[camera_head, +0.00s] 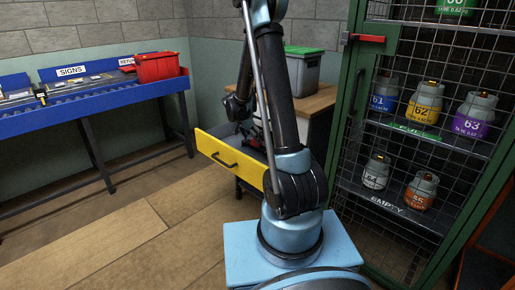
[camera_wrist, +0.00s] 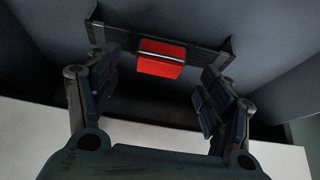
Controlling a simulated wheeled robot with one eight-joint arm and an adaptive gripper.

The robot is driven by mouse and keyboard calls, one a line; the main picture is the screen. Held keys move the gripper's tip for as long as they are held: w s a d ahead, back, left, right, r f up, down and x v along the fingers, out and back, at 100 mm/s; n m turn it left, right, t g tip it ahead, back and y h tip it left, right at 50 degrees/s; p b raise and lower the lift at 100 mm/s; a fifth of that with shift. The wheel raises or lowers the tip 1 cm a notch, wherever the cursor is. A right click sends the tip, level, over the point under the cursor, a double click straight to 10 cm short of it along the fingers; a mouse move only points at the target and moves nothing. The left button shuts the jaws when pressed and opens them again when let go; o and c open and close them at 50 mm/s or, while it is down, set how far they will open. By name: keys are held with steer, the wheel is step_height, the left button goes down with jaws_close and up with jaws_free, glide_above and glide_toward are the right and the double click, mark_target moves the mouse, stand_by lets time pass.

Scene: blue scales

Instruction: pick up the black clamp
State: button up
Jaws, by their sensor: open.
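The black clamp (camera_wrist: 205,52) shows in the wrist view as a dark bar with a red block (camera_wrist: 160,66) at its middle. It lies crosswise ahead of my gripper (camera_wrist: 160,80), against grey surfaces. My gripper is open, with one finger to the left and one to the right of the red block. I see nothing held between the fingers. In the head view a yellow-fronted drawer (camera_head: 232,160) stands pulled out. My arm hides much of the space above and behind it, and the clamp is not clear there.
A wooden-topped bench (camera_head: 318,103) with a grey, green-lidded bin (camera_head: 304,72) stands behind my arm. A green mesh cage (camera_head: 345,125) with several gas cylinders is close on the right. A blue table (camera_head: 100,92) with a red box (camera_head: 156,68) stands left. The floor at left is clear.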

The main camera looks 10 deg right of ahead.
mark_target(256, 147)
steer(key=shift+x, duration=1.9)
steer(key=c, duration=1.2)
